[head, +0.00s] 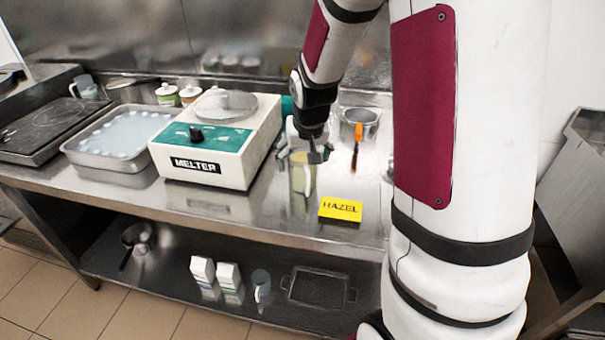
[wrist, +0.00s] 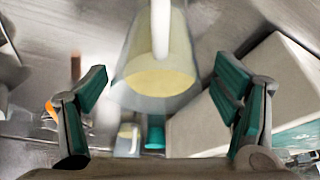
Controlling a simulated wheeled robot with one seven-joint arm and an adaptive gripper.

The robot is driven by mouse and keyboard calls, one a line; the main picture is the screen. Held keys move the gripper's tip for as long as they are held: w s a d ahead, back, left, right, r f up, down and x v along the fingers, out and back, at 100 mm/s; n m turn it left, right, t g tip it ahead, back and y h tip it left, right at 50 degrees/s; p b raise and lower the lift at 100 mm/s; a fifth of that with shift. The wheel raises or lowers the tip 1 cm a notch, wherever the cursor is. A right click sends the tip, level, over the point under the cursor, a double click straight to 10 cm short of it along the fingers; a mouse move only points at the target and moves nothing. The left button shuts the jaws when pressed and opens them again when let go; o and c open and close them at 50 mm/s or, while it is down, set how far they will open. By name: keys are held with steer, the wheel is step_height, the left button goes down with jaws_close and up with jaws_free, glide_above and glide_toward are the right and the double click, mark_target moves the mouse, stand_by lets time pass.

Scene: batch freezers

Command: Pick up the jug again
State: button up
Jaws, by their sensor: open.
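A clear jug (head: 302,180) with pale yellow contents and a white handle stands on the steel counter, between the melter and the yellow HAZEL card (head: 341,209). My gripper (head: 304,153) is right at the jug's upper part and hides some of its rim. In the wrist view the jug (wrist: 157,75) shows ahead in the gap between the two spread fingers, its handle toward the top of the picture. A gap shows on both sides of it. My gripper (wrist: 165,98) is open and empty.
The white and teal melter (head: 215,145) stands close on the left. A metal pot (head: 359,125) with an orange-handled tool (head: 358,133) is behind right. A steel tray (head: 118,137) stands farther left. Another jug (head: 261,287) is on the lower shelf.

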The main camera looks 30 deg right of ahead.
steer(key=x, duration=0.4)
steer(key=shift+f, duration=0.15)
steer(key=c, duration=1.6)
